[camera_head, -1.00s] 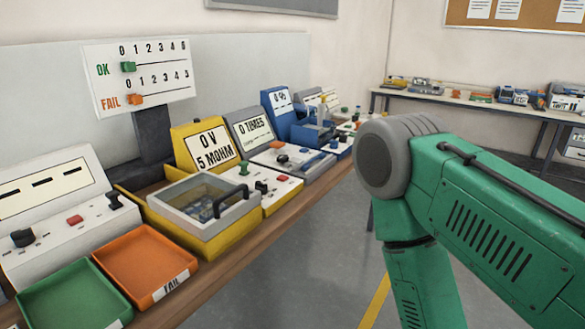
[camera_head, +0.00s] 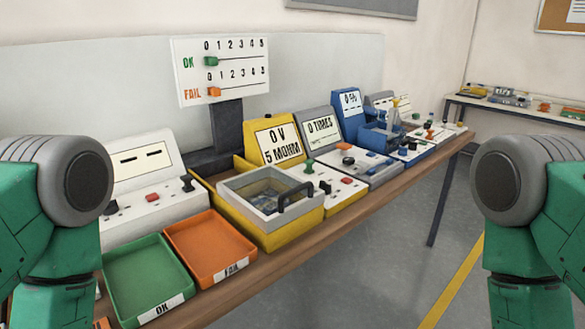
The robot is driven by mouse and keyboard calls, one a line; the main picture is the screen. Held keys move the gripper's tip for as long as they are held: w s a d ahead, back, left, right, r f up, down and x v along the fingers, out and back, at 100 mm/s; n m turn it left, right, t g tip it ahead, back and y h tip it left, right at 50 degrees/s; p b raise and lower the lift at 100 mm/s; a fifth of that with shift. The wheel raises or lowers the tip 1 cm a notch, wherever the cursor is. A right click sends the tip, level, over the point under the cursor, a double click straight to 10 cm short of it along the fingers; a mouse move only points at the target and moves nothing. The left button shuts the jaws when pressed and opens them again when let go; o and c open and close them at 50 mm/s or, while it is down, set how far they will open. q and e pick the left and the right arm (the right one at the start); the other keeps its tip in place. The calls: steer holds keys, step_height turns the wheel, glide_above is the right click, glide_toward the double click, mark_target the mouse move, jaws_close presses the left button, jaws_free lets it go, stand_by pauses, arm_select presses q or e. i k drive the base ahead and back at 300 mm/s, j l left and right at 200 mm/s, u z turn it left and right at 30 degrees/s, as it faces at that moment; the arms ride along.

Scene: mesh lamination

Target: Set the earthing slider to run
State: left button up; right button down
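I cannot tell which control is the earthing slider; no such label is readable. A blue unit (camera_head: 348,103) stands farther along. A white board (camera_head: 221,70) has a green OK slider (camera_head: 210,62) and an orange FAIL slider (camera_head: 214,91), both at 0. Neither gripper shows; only my upper arm parts are visible at both sides.
A clear-lidded yellow box (camera_head: 268,209) with a black handle sits at the bench front. A green OK tray (camera_head: 148,278) and an orange FAIL tray (camera_head: 211,247) lie left of it. A grey-white unit (camera_head: 140,190) stands behind them. The floor (camera_head: 370,275) right of the bench is open.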

mark_target(309, 163)
steer(key=l+u, duration=0.1)
steer(key=u, duration=0.25)
steer(key=i+l+u, duration=0.1)
steer(key=u, duration=0.25)
steer(key=l+u, duration=0.1)
steer(key=u, duration=0.25)
steer(key=l+u, duration=0.25)
steer(key=l, duration=0.55)
steer(key=l+u, duration=0.3)
steer(key=l, duration=0.5)
steer(key=k+l+u, duration=0.1)
steer(key=l+u, duration=0.15)
steer(key=l, duration=0.9)
steer(key=k, duration=0.05)
